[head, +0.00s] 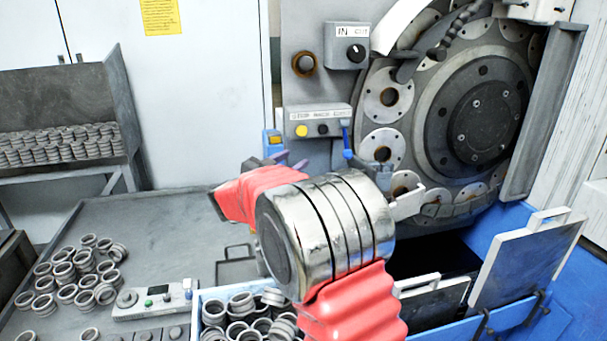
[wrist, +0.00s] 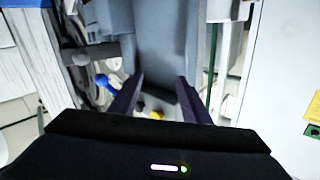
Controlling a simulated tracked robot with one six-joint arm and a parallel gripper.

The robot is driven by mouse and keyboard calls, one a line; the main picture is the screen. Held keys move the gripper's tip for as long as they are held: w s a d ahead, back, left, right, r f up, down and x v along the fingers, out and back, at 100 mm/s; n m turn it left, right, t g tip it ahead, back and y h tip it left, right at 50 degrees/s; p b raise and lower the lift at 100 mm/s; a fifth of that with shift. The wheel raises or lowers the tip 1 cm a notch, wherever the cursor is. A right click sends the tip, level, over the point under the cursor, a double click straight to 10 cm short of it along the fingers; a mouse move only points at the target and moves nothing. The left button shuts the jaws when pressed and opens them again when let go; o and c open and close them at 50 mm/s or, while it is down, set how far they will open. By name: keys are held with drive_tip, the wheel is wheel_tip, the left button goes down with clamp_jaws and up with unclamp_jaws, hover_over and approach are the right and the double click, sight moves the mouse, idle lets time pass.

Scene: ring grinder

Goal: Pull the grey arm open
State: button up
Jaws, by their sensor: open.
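My gripper (head: 287,160) is in the middle of the head view, mostly hidden behind my silver wrist, in front of the grinder's control panel. In the wrist view my gripper (wrist: 159,88) has its two dark fingers apart, with a broad grey surface (wrist: 163,55) beyond and between them. I see no contact, and the depth gap is hard to judge. A dark grey curved arm (head: 407,68) crosses the upper left of the ring wheel in the head view. I cannot tell for sure whether this is the grey arm of the task.
The control panel (head: 318,120) has a yellow button and a blue lever (head: 347,140); the blue knob (wrist: 103,81) also shows in the wrist view. Rings (head: 85,275) and a small control box (head: 155,300) occupy the table.

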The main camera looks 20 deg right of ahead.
drive_tip(key=s+a+r+n+t+y, duration=0.2)
drive_tip(key=a+r+n+t+y, duration=0.2)
drive_tip(key=a+r+n+y, duration=0.4)
drive_tip(key=s+a+f+n+g+y, duration=0.1)
drive_tip(key=s+a+y, duration=0.15)
drive_tip(key=s, duration=0.35)
drive_tip(key=s+a+f+n+g+y, duration=0.1)
drive_tip(key=s+y, duration=0.3)
drive_tip(key=s, duration=0.2)
drive_tip(key=s+d+f+g, duration=0.1)
drive_tip(key=s+f, duration=0.3)
drive_tip(key=s, duration=0.7)
drive_tip(key=s+d+f+n+g+h, duration=0.1)
drive_tip(key=s+f+g, duration=0.3)
drive_tip(key=s, duration=0.7)
drive_tip(key=s+d+f+n+g, duration=0.1)
drive_tip(key=s+d+f+g, duration=0.2)
drive_tip(key=s+f, duration=0.3)
drive_tip(key=s, duration=0.4)
drive_tip(key=shift+s+d+f, duration=0.2)
drive_tip(key=shift+s+f, duration=0.05)
drive_tip(key=shift+s, duration=0.15)
drive_tip(key=shift+h, duration=0.25)
drive_tip(key=shift+c, duration=0.5)
